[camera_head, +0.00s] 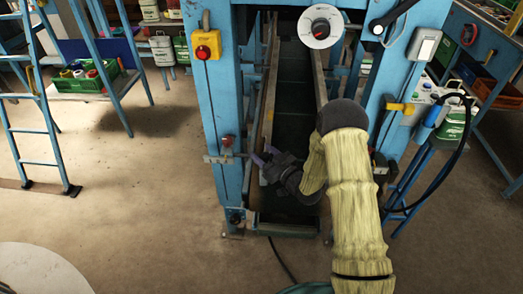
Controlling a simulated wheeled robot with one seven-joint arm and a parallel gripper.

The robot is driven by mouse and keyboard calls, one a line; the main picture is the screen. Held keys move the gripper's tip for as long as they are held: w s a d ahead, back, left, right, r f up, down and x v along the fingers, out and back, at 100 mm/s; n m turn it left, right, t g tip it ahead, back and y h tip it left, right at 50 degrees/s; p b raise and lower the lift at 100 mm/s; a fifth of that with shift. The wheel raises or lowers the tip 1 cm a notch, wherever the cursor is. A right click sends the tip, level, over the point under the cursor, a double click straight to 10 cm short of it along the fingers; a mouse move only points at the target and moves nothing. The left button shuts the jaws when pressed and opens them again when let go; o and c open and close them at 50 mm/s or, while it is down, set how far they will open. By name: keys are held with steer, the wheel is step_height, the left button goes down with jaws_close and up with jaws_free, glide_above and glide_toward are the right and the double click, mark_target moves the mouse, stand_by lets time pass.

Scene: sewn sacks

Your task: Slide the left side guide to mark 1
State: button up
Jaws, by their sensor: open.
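The left side guide (269,92) is a long brownish rail along the left edge of the dark conveyor belt (291,118), inside the blue machine frame. The right side guide (320,78) runs along the belt's other edge, its near end hidden behind my arm. A small pale bracket (217,158) sits on the left post beside a red knob (227,141). Mark 1 is not readable.
Blue posts (217,100) stand close on both sides of the belt. A yellow box with a red button (207,45) is on the left post, and a round dial (320,26) hangs above. A cable stand (412,165) is at right. Open floor lies left.

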steer(key=shift+w+a, duration=0.3)
steer(key=shift+w, duration=0.1)
steer(key=shift+c, duration=0.2)
steer(key=shift+d, duration=0.1)
jaws_close()
